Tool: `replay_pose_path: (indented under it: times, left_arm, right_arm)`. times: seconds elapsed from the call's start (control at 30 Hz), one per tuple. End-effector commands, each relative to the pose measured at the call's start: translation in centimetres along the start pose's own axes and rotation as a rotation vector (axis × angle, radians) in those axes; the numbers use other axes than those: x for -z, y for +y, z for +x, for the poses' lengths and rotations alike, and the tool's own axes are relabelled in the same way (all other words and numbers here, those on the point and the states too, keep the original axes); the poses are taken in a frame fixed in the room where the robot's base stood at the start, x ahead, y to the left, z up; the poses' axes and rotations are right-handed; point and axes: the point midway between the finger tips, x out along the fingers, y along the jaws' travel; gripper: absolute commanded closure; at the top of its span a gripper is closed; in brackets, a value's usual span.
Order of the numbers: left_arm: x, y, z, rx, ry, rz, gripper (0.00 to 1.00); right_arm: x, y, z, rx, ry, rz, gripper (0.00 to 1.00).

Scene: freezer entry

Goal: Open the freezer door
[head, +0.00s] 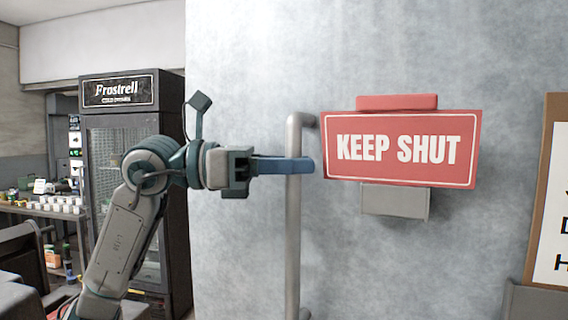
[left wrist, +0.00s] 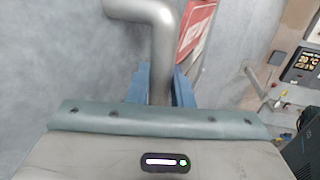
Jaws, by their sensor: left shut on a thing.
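The freezer door (head: 240,260) is a large grey metal panel filling the middle of the head view. Its vertical tubular handle (head: 293,230) stands off the panel and bends into it at the top. My left gripper (head: 300,166) comes in from the left and is shut on the handle just below the top bend. The left wrist view shows the handle (left wrist: 163,50) running down between the blue fingers (left wrist: 160,88). I cannot see a gap between door and frame. My right gripper is not in view.
A red KEEP SHUT sign (head: 401,149) is on the panel right of the handle, above a small grey box (head: 395,201). A framed board (head: 548,190) is at the right edge. A dark drinks cooler (head: 120,102) and a shelf of goods (head: 45,207) stand at left.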

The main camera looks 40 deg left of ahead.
Motion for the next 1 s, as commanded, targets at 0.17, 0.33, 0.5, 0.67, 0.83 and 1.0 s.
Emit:
replay_pose_path:
  times: [0.17, 0.33, 0.5, 0.67, 0.83, 1.0]
  left_arm:
    - [-0.51, 0.13, 0.03, -0.002, -0.013, 0.000, 1.00]
    - [-0.46, 0.11, 0.05, -0.002, -0.012, 0.000, 1.00]
    - [-0.41, 0.09, 0.06, -0.001, -0.011, 0.000, 1.00]
    - [-0.32, 0.07, 0.08, -0.001, -0.008, 0.000, 0.73]
    - [-0.20, 0.06, 0.07, -0.001, -0.006, 0.000, 0.73]
    - [0.15, 0.10, -0.66, -0.003, -0.003, 0.001, 0.73]
  right_arm:
    - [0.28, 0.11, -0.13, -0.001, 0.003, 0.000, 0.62]
    - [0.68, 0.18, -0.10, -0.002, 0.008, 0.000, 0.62]
    - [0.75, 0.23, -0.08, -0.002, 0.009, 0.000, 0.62]
    - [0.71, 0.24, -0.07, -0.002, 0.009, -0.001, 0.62]
    - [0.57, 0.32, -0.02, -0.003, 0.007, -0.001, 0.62]
    - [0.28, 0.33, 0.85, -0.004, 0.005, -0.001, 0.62]
